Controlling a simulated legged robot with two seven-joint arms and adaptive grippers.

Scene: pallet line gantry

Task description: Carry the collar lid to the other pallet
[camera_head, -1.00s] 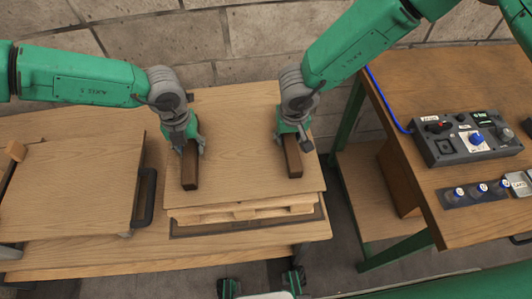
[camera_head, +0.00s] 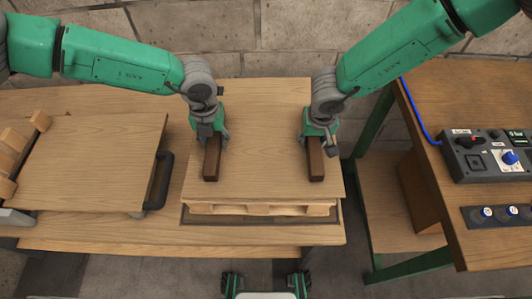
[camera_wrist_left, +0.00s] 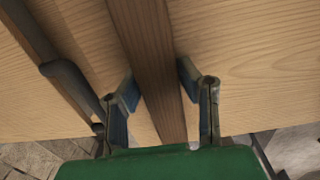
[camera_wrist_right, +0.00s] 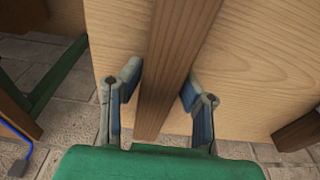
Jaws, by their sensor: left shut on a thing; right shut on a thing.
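The collar lid (camera_head: 262,135) is a flat, light wooden board with two dark wooden bars on top. It lies level over a slatted pallet (camera_head: 262,209) in the middle of the head view; I cannot tell whether there is a gap between them. My left gripper (camera_head: 210,141) is shut on the left bar (camera_head: 211,168), seen between its fingers in the left wrist view (camera_wrist_left: 155,70). My right gripper (camera_head: 319,137) is shut on the right bar (camera_head: 316,168), which also shows in the right wrist view (camera_wrist_right: 178,65). The lid hides most of the pallet.
Another flat wooden board (camera_head: 90,165) with a black handle (camera_head: 159,181) lies close on the left, with wooden blocks (camera_head: 15,139) at its far side. A workbench (camera_head: 455,205) with a control box (camera_head: 490,155) stands on the right. A stone wall (camera_head: 290,35) is behind.

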